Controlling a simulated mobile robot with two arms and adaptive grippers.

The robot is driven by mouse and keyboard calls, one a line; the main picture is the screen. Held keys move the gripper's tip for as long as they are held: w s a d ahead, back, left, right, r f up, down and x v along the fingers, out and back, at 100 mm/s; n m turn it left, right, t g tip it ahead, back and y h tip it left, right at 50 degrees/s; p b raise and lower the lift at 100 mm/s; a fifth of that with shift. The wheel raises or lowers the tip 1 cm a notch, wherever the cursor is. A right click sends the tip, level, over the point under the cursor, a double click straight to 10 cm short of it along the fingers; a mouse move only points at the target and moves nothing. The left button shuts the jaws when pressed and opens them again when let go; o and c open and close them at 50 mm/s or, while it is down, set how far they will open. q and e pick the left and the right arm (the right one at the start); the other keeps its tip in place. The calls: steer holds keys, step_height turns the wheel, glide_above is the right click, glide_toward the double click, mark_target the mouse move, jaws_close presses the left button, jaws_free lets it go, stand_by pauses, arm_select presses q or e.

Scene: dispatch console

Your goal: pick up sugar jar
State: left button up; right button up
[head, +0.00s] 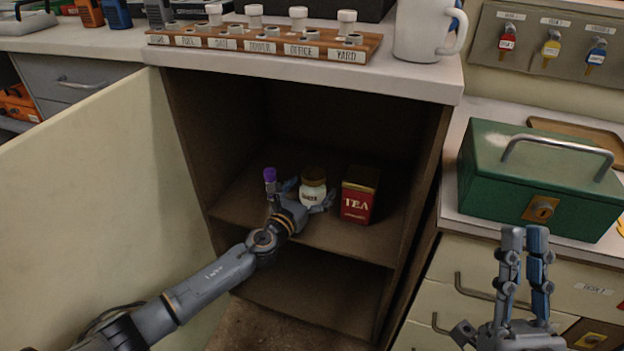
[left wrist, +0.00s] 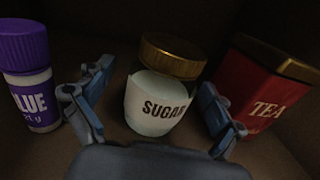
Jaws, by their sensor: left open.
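The sugar jar (head: 313,188) is a white jar with a gold-brown lid on the upper shelf inside the open cabinet. In the left wrist view the sugar jar (left wrist: 158,88) stands upright with its SUGAR label facing the camera. My left gripper (head: 304,196) is open at the jar. In the left wrist view its fingers (left wrist: 150,102) are on either side of the jar, and I cannot tell whether they touch it. My right gripper (head: 525,235) is raised in front of the drawers at the right, fingers upward and close together; whether it is shut is unclear.
A red tea tin (head: 358,195) stands close right of the jar. A purple-capped glue bottle (left wrist: 30,76) stands to its left. The cabinet door (head: 95,195) is open at the left. A green cash box (head: 535,180) sits on the right counter.

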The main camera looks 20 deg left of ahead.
arm_select(q)
steer(key=shift+w+d, duration=0.15)
steer(key=shift+w, duration=0.1)
steer(key=shift+r, duration=0.1)
steer(key=shift+c, duration=1.1)
steer(key=c, duration=1.4)
steer(key=shift+c, duration=0.2)
steer(key=shift+r, duration=0.1)
